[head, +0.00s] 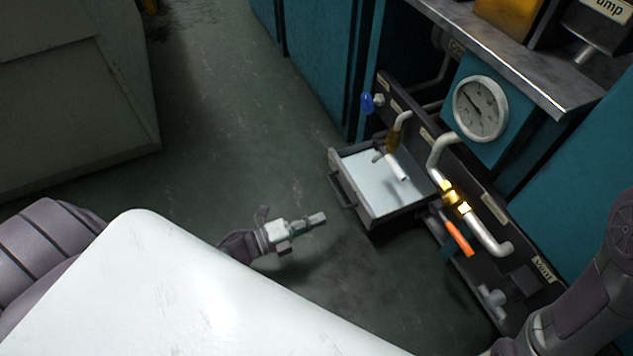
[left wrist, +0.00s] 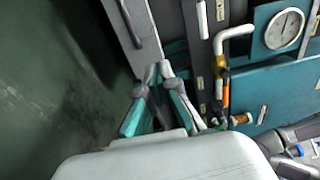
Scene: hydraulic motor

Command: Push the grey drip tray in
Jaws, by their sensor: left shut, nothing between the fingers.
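The grey drip tray (head: 400,212) sticks out of the dark panel in the head view, like an open drawer. Its floor is pale and its front face, on the left, carries a dark bar handle (head: 342,190). My left gripper (head: 318,218) is shut and empty, to the lower left of the tray's front, with a visible gap in the head view. In the left wrist view, the fingers (left wrist: 161,72) are together, and a grey wall with a dark handle, apparently the tray's front (left wrist: 148,30), shows just beyond the tips. My right gripper is out of view.
Pipes with a brass fitting (head: 456,197), an orange-handled valve (head: 459,238) and a gauge (head: 480,108) stand right of the tray. A pipe end (head: 396,167) hangs over the tray. A blue knob (head: 367,103) is behind it. The floor left of the tray is clear.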

